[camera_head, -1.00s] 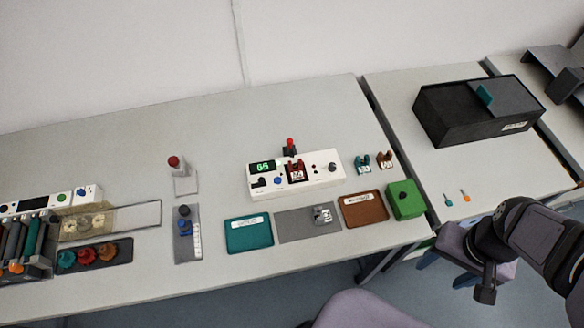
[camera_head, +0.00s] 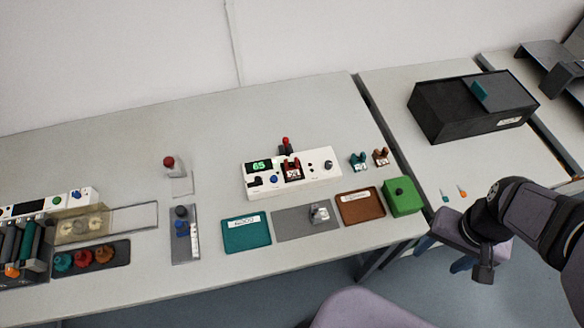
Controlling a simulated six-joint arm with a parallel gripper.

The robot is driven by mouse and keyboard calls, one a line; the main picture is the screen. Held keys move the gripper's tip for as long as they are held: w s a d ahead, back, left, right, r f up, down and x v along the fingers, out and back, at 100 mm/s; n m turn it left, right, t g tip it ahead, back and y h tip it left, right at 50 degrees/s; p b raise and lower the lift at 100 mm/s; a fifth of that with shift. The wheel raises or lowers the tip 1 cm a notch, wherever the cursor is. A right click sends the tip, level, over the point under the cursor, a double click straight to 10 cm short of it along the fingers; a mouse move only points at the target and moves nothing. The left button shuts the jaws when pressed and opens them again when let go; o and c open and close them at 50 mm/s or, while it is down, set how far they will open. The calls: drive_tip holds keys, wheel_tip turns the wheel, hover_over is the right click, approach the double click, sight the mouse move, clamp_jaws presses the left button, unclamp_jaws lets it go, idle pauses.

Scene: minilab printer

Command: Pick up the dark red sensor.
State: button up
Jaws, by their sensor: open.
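A dark red part (camera_head: 292,169), which looks like the sensor, sits in the middle of the white instrument (camera_head: 318,182) with the green display. Its lower portion is partly hidden by the instrument. My gripper (camera_head: 444,255) is at the lower right, off the front edge of the table and well to the right of the sensor. Its blue fingers are apart and nothing shows between them.
A teal tray (camera_head: 247,242), a grey mat (camera_head: 290,223), a brown tray (camera_head: 361,214) and a green box (camera_head: 402,197) line the front edge. Teal and brown parts stand right of the instrument. A large black box (camera_head: 440,120) is on the right table.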

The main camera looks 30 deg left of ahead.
drive_tip(key=w+a+n+b, duration=0.2)
drive_tip(key=w+a+n, duration=0.1)
drive_tip(key=w+a, duration=0.7)
drive_tip(key=n+b, duration=0.3)
drive_tip(key=n, duration=0.3)
hover_over(292, 169)
wheel_tip(292, 169, down, 8)
drive_tip(key=shift+f+p, duration=1.9)
drive_tip(key=shift+f, duration=1.8)
drive_tip(key=c, duration=1.2)
wheel_tip(292, 169, up, 10)
drive_tip(key=b, duration=0.3)
drive_tip(key=shift+b, duration=0.35)
